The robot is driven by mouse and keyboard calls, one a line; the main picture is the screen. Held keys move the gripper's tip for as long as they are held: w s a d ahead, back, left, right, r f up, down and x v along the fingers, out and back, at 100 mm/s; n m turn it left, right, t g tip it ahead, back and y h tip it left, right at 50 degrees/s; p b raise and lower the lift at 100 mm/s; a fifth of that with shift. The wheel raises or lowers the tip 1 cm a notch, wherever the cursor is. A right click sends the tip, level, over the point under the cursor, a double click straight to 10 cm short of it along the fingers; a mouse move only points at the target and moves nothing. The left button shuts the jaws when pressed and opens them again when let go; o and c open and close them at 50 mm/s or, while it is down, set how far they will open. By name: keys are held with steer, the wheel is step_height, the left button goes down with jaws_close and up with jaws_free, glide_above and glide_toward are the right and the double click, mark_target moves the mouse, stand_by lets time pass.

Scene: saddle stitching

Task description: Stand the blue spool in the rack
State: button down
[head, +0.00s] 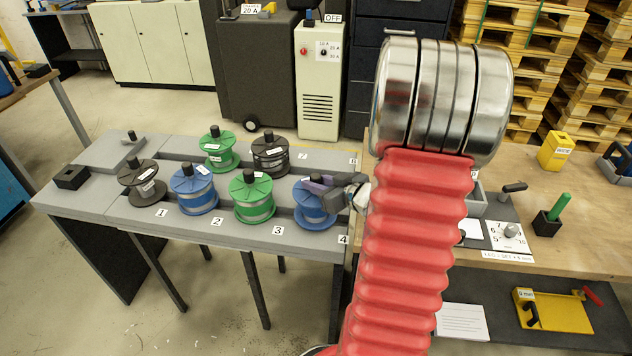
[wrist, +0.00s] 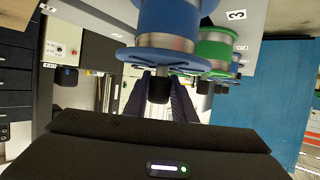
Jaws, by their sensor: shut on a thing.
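The blue spool (head: 316,219) is upright at the right end of the rack (head: 238,228), at the front-row place by label 4. I cannot tell whether it is fully seated or slightly raised. My gripper (head: 320,184) comes in from the right and is shut on the spool's black top knob. In the wrist view the blue spool (wrist: 168,22) fills the top middle, with its knob (wrist: 158,88) between the dark fingers. The fingers hide part of its top flange in the head view.
A green spool (head: 254,207) stands close on its left, then another blue spool (head: 196,198) and a dark spool (head: 148,190). A green spool (head: 218,155) and a dark spool (head: 270,160) stand behind. A wooden bench (head: 590,230) is at the right.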

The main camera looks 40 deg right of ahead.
steer(key=shift+f, duration=0.4)
steer(key=c, duration=1.4)
jaws_free()
steer(key=shift+f, duration=0.15)
steer(key=shift+s+r, duration=0.2)
steer(key=shift+s, duration=0.2)
steer(key=v, duration=1.3)
steer(key=shift+w, duration=0.1)
